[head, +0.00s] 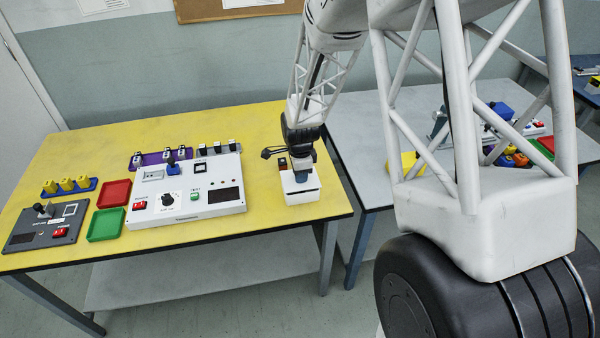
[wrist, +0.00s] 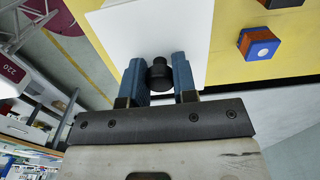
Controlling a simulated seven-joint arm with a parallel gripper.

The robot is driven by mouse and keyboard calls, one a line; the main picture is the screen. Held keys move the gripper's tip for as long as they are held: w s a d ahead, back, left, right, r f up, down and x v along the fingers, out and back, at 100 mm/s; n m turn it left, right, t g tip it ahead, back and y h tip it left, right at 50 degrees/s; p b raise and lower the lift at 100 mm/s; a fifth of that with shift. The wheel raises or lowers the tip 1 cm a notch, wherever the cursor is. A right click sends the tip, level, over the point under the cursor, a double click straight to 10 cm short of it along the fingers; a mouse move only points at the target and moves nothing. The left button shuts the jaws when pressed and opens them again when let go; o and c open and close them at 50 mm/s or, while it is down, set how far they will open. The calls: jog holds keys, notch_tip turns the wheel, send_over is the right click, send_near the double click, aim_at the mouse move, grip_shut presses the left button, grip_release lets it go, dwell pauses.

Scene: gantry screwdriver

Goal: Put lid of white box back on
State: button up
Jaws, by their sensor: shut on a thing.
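The white box (head: 303,197) stands near the right end of the yellow table. Its flat white lid (wrist: 150,32) fills the upper middle of the wrist view, with a black knob (wrist: 160,76) near its lower edge. My gripper (head: 300,175) points down over the box, and its blue fingers (wrist: 159,80) are shut on the knob from both sides. In the head view the lid is level over the box, with a thin dark line below it. I cannot tell whether it is fully seated. The box's inside is hidden.
A white control panel (head: 186,198) lies left of the box, with a strip of yellow table between. Red (head: 115,193) and green (head: 106,224) trays and a dark panel (head: 45,227) are further left. The table edge is close.

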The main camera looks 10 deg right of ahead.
jog(key=shift+f, duration=0.75)
dwell(0.8)
jog(key=o, duration=1)
jog(key=shift+r, duration=0.1)
jog(key=shift+r, duration=3.8)
